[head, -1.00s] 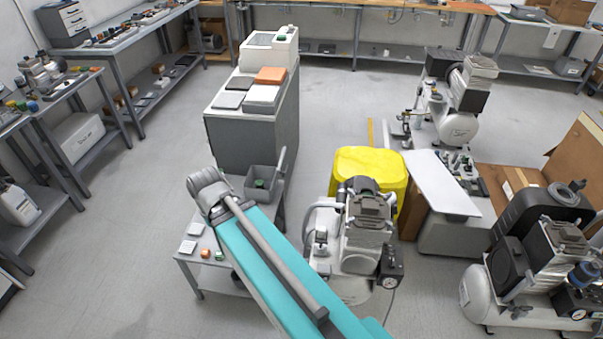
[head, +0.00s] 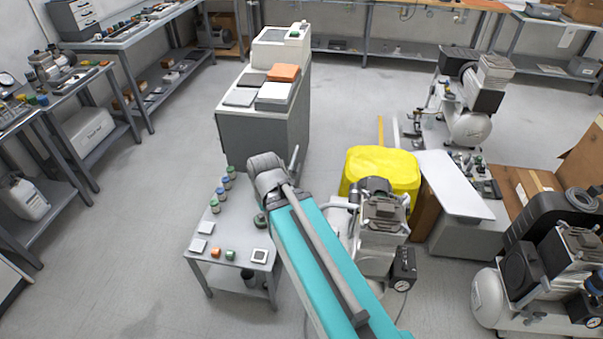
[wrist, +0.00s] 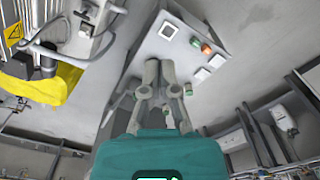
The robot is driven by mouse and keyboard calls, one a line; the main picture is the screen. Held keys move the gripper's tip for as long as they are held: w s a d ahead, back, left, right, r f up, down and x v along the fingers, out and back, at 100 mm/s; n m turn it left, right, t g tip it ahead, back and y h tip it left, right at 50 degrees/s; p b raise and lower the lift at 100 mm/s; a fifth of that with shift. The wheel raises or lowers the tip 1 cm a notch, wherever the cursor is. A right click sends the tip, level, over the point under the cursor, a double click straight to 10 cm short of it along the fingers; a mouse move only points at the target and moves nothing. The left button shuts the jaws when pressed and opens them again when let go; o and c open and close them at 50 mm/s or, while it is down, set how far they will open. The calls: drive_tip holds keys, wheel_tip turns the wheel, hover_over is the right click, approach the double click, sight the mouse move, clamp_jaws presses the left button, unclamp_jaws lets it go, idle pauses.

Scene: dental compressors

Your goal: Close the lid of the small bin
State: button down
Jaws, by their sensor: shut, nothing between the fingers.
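The small grey bin is mostly hidden behind my arm in the head view. Its lid (head: 294,160) shows there as a thin grey upright piece just right of my arm's end, so it stands raised. My gripper (wrist: 158,70) shows in the wrist view with its fingers together and empty, over the small grey table. I cannot make out the bin clearly in the wrist view, nor whether my gripper touches the lid. My gripper's fingers are hidden in the head view.
The small table (head: 230,248) holds several jars along its left edge and small blocks and white cards at its front. A grey cabinet (head: 262,132) stands behind it.

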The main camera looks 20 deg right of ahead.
drive_tip(key=w+d+f+m+t+y+b, duration=0.35)
drive_tip(key=w+f+b, duration=0.6)
drive_tip(key=b, duration=0.45)
drive_tip(key=w+d+f+m+t+y+b, duration=0.2)
drive_tip(key=w+f+t+y+b, duration=0.3)
drive_tip(key=w+f+b, duration=0.55)
drive_tip(key=w+d+f+m+t+h+b, duration=0.1)
drive_tip(key=w+d+f+m+t+b, duration=0.2)
drive_tip(key=d+b, duration=0.5)
drive_tip(key=w+d+f+m+t+h+b, duration=0.2)
drive_tip(key=w+d+f+m+t+b, duration=0.2)
drive_tip(key=d+b, duration=0.4)
drive_tip(key=w+d+f+m+t+h+b, duration=0.2)
drive_tip(key=w+d+f+m+t+b, duration=0.1)
drive_tip(key=d+b, duration=0.6)
drive_tip(key=shift+w+f+m+t+b, duration=0.15)
drive_tip(key=shift+w+m+t+b, duration=0.3)
drive_tip(key=shift+m+b, duration=0.7)
drive_tip(key=shift+w, duration=0.1)
drive_tip(key=p+x, duration=0.1)
drive_tip(key=x, duration=0.8)
drive_tip(key=shift+w+p, duration=0.3)
drive_tip(key=shift+w, duration=0.05)
